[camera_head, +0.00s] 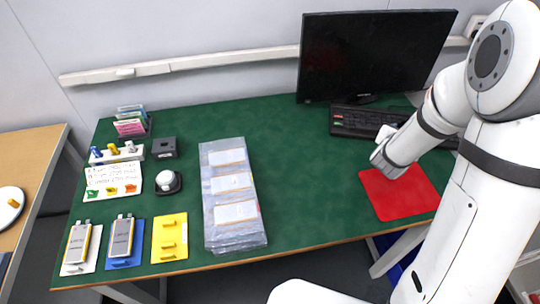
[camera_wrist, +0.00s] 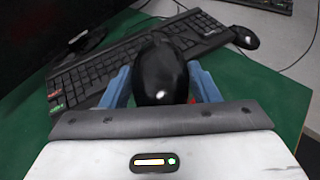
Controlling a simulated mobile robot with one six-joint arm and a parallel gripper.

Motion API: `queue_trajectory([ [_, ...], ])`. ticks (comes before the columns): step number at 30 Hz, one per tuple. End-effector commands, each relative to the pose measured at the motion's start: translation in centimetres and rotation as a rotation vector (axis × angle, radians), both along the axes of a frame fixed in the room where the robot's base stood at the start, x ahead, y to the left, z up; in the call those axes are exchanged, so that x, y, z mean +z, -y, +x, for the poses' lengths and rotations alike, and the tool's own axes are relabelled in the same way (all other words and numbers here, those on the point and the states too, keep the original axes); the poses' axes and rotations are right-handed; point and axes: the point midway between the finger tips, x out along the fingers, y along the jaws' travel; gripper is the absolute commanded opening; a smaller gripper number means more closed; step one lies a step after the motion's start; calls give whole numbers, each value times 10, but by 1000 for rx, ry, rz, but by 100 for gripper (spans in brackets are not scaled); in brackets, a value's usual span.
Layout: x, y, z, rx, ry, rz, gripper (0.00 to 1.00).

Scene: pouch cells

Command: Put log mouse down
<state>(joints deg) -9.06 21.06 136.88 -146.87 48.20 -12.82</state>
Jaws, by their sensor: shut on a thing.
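The log mouse, a glossy black rounded mouse (camera_wrist: 160,68), sits between the two blue fingers of my gripper (camera_wrist: 163,85) in the wrist view. My gripper is shut on it. In the head view my gripper (camera_head: 384,160) is above the far-left edge of the red mat (camera_head: 405,196), in front of the keyboard. The mouse cannot be made out there. In the wrist view only a sliver of red shows beside the mouse, so the height above the mat cannot be told.
A black keyboard (camera_head: 357,121) lies behind my gripper, below a monitor (camera_head: 372,55). A second dark mouse (camera_wrist: 245,37) lies at the keyboard's right end. Bagged sheets (camera_head: 231,190) lie left of the mat, with bare green table (camera_head: 305,185) between. Pouch cells (camera_head: 122,238) lie at the front left.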

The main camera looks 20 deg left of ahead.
Motion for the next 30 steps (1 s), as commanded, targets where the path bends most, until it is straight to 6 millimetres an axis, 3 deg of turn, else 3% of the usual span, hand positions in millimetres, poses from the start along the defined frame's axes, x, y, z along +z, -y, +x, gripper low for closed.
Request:
queue_trajectory([
  [5, -7, -49, 2, 108, 3, 5, 31],
  [11, -14, -161, -13, 364, 5, 13, 31],
  [15, -17, -244, -41, 559, 3, 12, 31],
  [18, -17, -290, -65, 676, 2, 9, 31],
  [21, -16, -322, -86, 762, 2, 5, 31],
  [24, -15, -341, -100, 816, 1, 0, 31],
  [27, -20, -350, -107, 841, -2, -2, 31],
  [30, -37, -352, -109, 849, -5, -6, 31],
])
